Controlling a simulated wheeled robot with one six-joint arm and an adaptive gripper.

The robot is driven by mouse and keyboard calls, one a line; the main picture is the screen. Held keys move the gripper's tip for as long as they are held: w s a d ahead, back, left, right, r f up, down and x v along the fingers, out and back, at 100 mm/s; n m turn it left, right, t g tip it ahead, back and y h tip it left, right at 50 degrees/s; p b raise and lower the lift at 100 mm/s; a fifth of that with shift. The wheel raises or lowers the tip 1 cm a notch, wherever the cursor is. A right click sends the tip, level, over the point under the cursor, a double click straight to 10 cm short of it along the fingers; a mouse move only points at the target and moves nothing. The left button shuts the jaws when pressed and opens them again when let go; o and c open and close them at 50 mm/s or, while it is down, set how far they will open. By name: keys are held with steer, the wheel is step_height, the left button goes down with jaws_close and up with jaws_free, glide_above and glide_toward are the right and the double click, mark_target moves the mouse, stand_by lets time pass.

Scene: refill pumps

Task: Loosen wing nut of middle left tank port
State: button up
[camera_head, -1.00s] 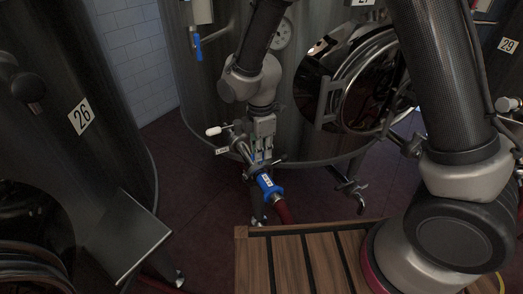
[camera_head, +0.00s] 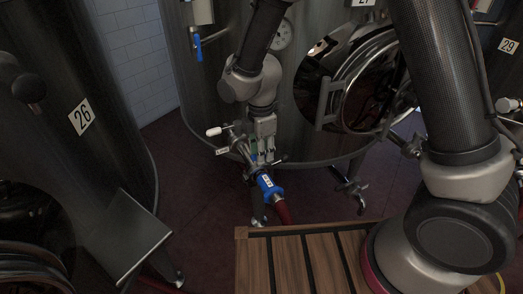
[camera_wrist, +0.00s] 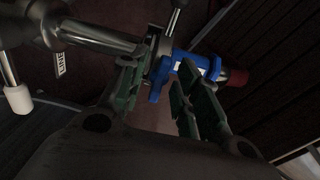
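The tank port (camera_head: 240,149) juts from the middle tank, with a metal clamp joining it to a blue hose coupling (camera_head: 268,185). In the wrist view the port pipe (camera_wrist: 97,40) meets the clamp (camera_wrist: 161,44), with the blue coupling (camera_wrist: 188,68) beyond it. My gripper (camera_head: 263,157) is right at the clamp. In the wrist view its fingers (camera_wrist: 160,100) stand apart, with part of the blue coupling showing between them. Fingers and wrist partly hide the clamp.
A white-tipped valve handle (camera_head: 213,131) sits left of the port. Tank 26 (camera_head: 110,140) stands at the left.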

step_height(320, 180, up, 12)
stand_by(0.6)
steer(key=s+d+r+m+t, duration=0.1)
steer(key=s+d+r+m, duration=0.4)
steer(key=d, duration=0.5)
steer(key=s+d+r+m+t, duration=0.2)
steer(key=s+d+r+m, duration=0.3)
steer(key=d+m, duration=0.5)
steer(key=s+d+r+m+t, duration=0.1)
steer(key=s+d+r+m, duration=0.4)
steer(key=d, duration=0.7)
steer(key=s+m, duration=0.2)
steer(key=shift+d+m, duration=0.2)
steer(key=shift+m, duration=0.1)
